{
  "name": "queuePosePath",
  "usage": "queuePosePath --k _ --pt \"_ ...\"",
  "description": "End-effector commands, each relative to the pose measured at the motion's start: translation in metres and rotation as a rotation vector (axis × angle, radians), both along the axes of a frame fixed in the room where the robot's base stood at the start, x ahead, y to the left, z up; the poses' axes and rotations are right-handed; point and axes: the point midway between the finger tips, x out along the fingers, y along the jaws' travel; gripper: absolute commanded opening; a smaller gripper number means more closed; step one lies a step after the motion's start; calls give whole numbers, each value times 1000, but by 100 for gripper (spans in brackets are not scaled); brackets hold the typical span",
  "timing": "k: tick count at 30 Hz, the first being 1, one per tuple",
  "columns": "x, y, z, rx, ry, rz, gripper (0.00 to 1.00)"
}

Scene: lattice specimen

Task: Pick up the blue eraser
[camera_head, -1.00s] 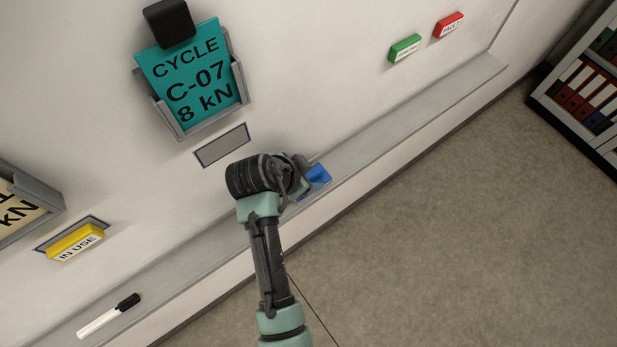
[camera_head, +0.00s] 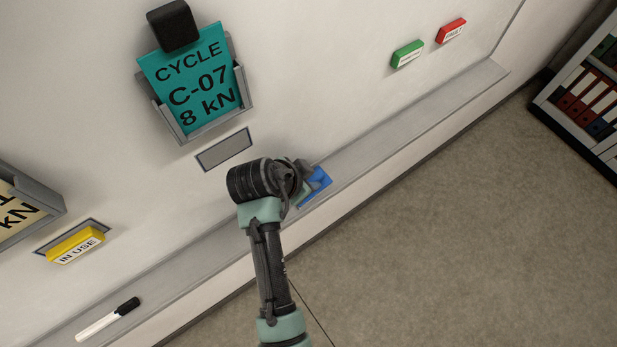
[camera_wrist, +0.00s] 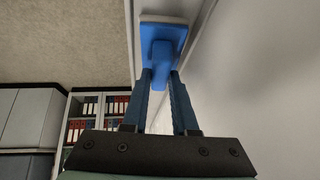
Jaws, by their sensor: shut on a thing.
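The blue eraser (camera_head: 318,182) is at the ledge below the white board, partly hidden behind my wrist in the head view. In the wrist view the blue eraser (camera_wrist: 163,30) shows a flat plate with a narrower grip part pointing toward me. My gripper (camera_wrist: 160,82) has its two fingers on either side of that grip part and is shut on it. In the head view my gripper (camera_head: 305,184) is mostly hidden by my own arm. I cannot tell whether the eraser touches the ledge.
The grey ledge (camera_head: 400,118) runs diagonally along the board. A marker (camera_head: 108,320) lies on it at the lower left. Green (camera_head: 407,54), red (camera_head: 451,31) and yellow (camera_head: 76,244) labelled blocks are on the board. A card holder (camera_head: 195,88) is above my arm. A binder shelf (camera_head: 590,95) stands right.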

Motion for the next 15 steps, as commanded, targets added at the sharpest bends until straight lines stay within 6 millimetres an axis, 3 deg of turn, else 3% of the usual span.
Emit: queuePosePath --k 11,15 --pt "1 -1 66 1 -7 -1 0" --pt "-23 -17 63 0 0 -4 0"
